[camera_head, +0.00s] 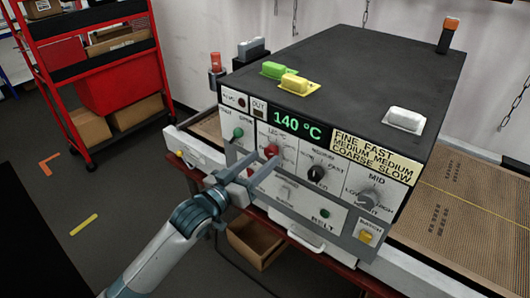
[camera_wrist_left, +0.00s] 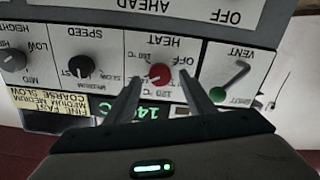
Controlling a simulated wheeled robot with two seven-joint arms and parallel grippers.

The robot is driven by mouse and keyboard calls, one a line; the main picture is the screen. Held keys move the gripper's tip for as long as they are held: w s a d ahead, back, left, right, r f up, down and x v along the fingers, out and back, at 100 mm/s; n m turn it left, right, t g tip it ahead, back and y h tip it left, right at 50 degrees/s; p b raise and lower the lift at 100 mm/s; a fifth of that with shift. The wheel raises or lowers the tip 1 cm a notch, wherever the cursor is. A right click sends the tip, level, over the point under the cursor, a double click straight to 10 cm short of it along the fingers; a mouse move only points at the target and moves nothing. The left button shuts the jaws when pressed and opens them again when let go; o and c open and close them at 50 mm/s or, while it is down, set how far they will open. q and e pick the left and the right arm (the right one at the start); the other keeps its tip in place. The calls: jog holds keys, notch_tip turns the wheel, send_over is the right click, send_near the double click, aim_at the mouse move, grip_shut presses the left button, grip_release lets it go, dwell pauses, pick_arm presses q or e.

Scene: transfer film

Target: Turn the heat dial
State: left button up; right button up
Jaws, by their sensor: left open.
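The red heat dial (camera_head: 271,150) is on the front panel of the machine (camera_head: 345,75), below the green display (camera_head: 297,126) reading 140 °C. In the left wrist view, which shows the panel upside down, the heat dial (camera_wrist_left: 158,74) lies between the fingertips in the picture. My left gripper (camera_head: 262,166) is open in front of the dial, one finger to each side. Whether the fingers touch the dial I cannot tell. The wrist view shows my left gripper (camera_wrist_left: 161,82) empty, its fingers partly covering the labels. My right gripper is not in view.
Beside the heat dial are a black speed knob (camera_head: 316,173), a grey height knob (camera_head: 368,199) and a green vent lever (camera_head: 238,133). A yellow button (camera_head: 365,237) is at lower right. A conveyor belt (camera_head: 460,205) runs out right. A red cart (camera_head: 110,85) stands behind left.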

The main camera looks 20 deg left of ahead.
pick_arm(q)
jog(key=shift+x, duration=1.1)
jog(key=shift+c, duration=0.3)
jog(key=c, duration=1)
jog(key=shift+p, duration=0.4)
